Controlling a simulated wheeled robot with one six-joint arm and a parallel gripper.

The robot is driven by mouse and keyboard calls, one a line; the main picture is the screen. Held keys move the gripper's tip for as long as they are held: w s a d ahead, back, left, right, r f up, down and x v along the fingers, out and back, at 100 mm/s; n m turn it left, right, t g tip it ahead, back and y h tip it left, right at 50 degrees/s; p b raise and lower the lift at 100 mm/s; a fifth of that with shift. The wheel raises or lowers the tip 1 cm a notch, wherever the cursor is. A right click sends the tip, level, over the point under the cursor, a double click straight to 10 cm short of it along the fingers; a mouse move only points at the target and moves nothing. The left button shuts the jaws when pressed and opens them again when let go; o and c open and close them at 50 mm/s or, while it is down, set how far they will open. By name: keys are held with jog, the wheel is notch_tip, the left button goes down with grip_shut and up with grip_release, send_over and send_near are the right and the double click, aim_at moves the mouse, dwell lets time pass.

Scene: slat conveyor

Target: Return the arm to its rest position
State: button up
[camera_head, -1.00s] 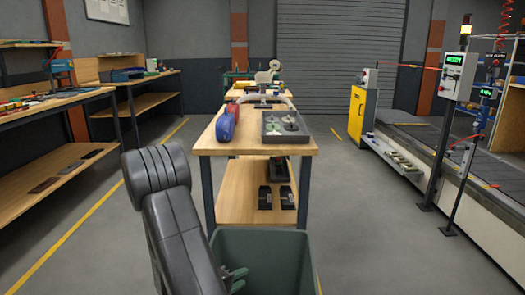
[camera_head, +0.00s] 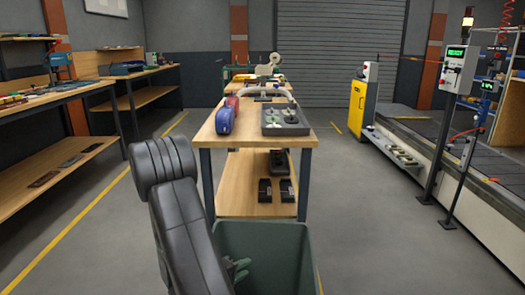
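My arm (camera_head: 185,215) shows as a thick dark grey link with a rounded, ribbed joint at its upper left end. It stands in the lower left middle of the view, in front of the bench and overlapping the left side of a green bin. My gripper is not in view, so its opening cannot be seen.
A wooden bench (camera_head: 245,190) ahead holds a blue case (camera_head: 225,118) and a grey tray (camera_head: 267,130) with round parts. An open green bin (camera_head: 290,238) with greenish items (camera_head: 238,268) stands close in front. A conveyor (camera_head: 460,165) runs along the right. Floor is clear between left shelves and bench.

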jog(key=r+x, duration=0.1)
jog(key=x, duration=0.7)
jog(key=shift+w+d+r, duration=0.2)
jog(key=shift+w+d, duration=0.15)
jog(key=shift+w, duration=0.2)
jog(key=shift+f+b, duration=0.15)
jog(key=shift+b, duration=0.2)
